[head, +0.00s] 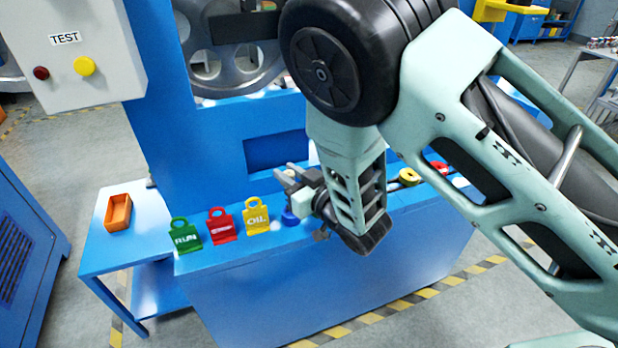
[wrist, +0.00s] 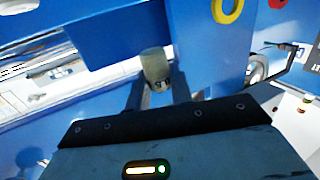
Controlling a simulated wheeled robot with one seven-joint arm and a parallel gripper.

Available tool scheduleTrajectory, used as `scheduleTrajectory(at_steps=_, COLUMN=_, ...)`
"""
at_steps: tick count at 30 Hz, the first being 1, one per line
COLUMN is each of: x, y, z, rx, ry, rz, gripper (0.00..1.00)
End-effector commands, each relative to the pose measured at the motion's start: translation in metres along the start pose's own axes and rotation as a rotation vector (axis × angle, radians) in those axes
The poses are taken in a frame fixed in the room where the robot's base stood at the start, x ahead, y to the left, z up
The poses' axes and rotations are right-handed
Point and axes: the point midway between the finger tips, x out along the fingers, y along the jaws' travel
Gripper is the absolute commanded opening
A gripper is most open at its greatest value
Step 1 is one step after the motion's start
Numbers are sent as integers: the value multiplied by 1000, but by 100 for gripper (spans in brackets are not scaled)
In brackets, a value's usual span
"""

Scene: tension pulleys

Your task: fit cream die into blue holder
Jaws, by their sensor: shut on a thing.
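The cream die (wrist: 154,63) is a short, pale cylinder in the wrist view. My gripper (wrist: 157,88) is shut on it, with one dark finger on each side, and its upper end sticks out past the fingertips. In the head view my gripper (head: 284,182) is above the blue bench, pointing left, and the die is hard to make out there. A small round blue piece (head: 289,217), which looks like the blue holder, stands on the bench just below my gripper. My gripper and wrist partly hide it. I cannot see its opening.
Green (head: 185,234), red (head: 221,225) and yellow (head: 257,215) tags stand along the bench (head: 270,262) left of the blue piece. An orange bin (head: 118,213) sits on the side table. A yellow ring (head: 409,177) lies right of my arm. The machine's blue column rises behind.

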Motion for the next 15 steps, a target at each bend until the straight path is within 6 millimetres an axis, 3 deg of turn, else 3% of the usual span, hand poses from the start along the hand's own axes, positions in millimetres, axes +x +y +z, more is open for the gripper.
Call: scheduleTrajectory(at_steps=15, x=2, y=0, z=37, rx=0, ry=-1, rz=0, gripper=0)
